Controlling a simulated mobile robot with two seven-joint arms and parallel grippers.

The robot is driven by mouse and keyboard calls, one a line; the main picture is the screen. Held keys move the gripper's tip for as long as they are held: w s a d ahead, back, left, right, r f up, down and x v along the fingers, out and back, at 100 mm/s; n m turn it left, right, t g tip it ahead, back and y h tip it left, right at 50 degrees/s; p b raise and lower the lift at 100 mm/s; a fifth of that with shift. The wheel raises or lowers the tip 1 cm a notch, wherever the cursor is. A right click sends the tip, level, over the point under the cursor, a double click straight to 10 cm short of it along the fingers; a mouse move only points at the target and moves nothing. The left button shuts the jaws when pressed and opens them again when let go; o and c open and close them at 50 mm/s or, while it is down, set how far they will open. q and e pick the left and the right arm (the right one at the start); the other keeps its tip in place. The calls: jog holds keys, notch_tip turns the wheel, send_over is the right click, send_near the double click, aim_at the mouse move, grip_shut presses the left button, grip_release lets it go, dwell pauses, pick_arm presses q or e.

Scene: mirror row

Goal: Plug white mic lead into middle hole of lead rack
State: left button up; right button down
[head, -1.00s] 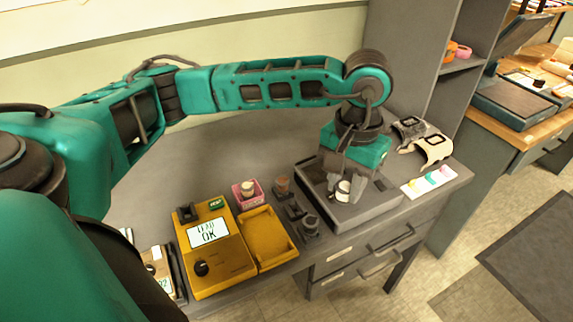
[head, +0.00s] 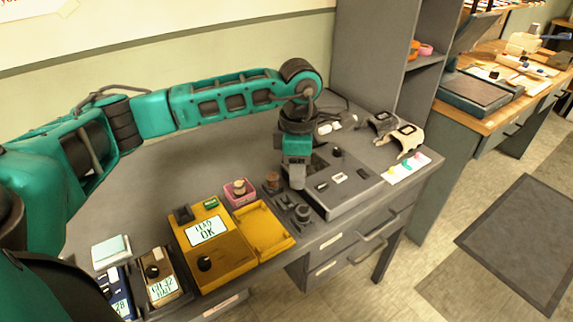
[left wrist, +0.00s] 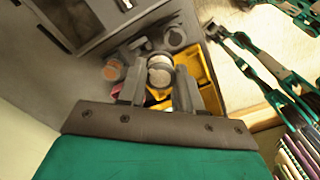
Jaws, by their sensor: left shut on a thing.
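My left gripper (head: 297,184) is shut, fingers pointing down, over the area between the small dark rack and the left edge of a grey box. In the left wrist view my left gripper (left wrist: 158,95) has a round pale grey-white piece, seemingly the white mic lead (left wrist: 160,70), between its fingers. The lead is hidden behind the fingers in the head view. The lead rack (head: 288,200) appears to be the small dark row beside the yellow tray. A brown round piece (head: 272,182) stands at its far end and a grey one (head: 303,213) at its near end. My right gripper is out of view.
The yellow tester (head: 222,250) reading "LEAD OK" and its yellow tray (head: 264,232) stand left of the rack. A pink box (head: 239,193) is behind them. The grey box (head: 350,198) is close on the right.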

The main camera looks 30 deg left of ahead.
pick_arm(q)
jog(key=shift+w+a+f+n+b, duration=0.25)
jog(key=shift+a+f+n+b, duration=0.4)
jog(key=shift+f+n, duration=0.7)
jog(key=shift+w+a+f+n+b, duration=0.2)
jog(key=shift+a+f+n+b, duration=0.55)
jog(key=shift+n, duration=1.05)
jog(key=shift+w+a+f+n+b, duration=0.3)
jog(key=shift+f+n+b, duration=0.25)
jog(key=shift+f+n, duration=0.85)
jog(key=shift+r, duration=0.1)
jog(key=shift+f+b, duration=0.7)
jog(key=shift+f, duration=0.35)
jog(key=o, duration=1.1)
jog(key=shift+r, duration=0.1)
